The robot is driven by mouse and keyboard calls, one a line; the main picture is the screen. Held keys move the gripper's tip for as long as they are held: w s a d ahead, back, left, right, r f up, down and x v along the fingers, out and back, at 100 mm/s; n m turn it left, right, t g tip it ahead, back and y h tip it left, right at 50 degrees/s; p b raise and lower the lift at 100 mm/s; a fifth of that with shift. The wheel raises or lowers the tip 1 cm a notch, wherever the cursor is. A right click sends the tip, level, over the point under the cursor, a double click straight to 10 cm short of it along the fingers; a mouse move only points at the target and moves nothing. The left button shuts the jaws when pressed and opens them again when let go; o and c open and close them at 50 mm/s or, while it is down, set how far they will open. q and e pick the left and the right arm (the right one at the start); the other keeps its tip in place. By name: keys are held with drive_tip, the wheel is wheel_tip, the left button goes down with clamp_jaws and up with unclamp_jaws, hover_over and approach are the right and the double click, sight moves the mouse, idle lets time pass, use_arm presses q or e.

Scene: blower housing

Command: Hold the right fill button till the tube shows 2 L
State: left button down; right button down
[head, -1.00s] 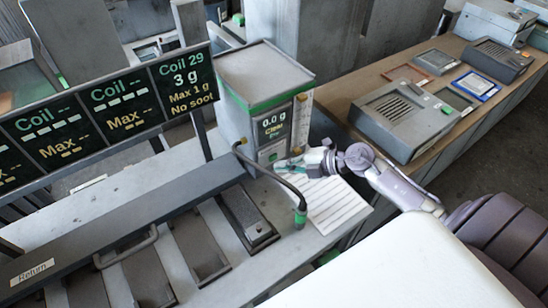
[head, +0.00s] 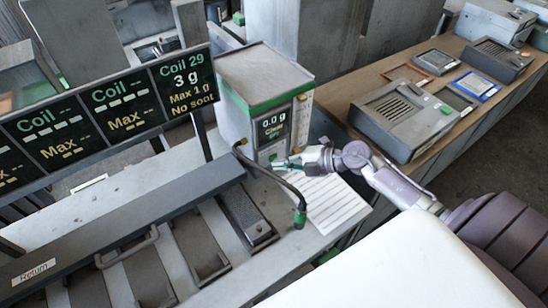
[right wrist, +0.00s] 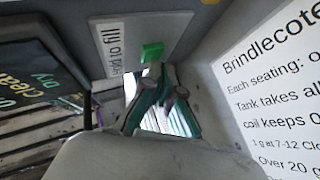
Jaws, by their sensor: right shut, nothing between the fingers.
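A grey box with a green rim (head: 265,85) stands on the bench, its screen (head: 272,126) reading 0.0 g and "Clear". In the right wrist view a green button (right wrist: 152,52) sits on a pale plate with upside-down lettering, partly hidden, that seems to end in "fill". My right gripper (head: 284,164) is at the lower front of the box. In the right wrist view it (right wrist: 153,82) is shut and empty, its tips just below the button; I cannot tell whether they touch it. No tube with a litre reading is visible. My left gripper is not in view.
A dark hose with a green end (head: 300,217) hangs in front of the box. A printed sheet (head: 330,200) lies beside it. A sign (head: 184,90) reads Coil 29, 3 g, Max 1 g, No soot. A vented grey device (head: 400,118) stands on the right bench.

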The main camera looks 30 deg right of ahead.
drive_tip(key=shift+w, duration=0.4)
idle(4.0)
drive_tip(key=shift+s, duration=0.1)
idle(0.5)
drive_tip(key=shift+s+p, duration=0.6)
drive_tip(key=shift+s, duration=0.1)
drive_tip(key=shift+s+d+p, duration=0.2)
drive_tip(key=shift+s+p, duration=0.9)
drive_tip(key=shift+s, duration=1.4)
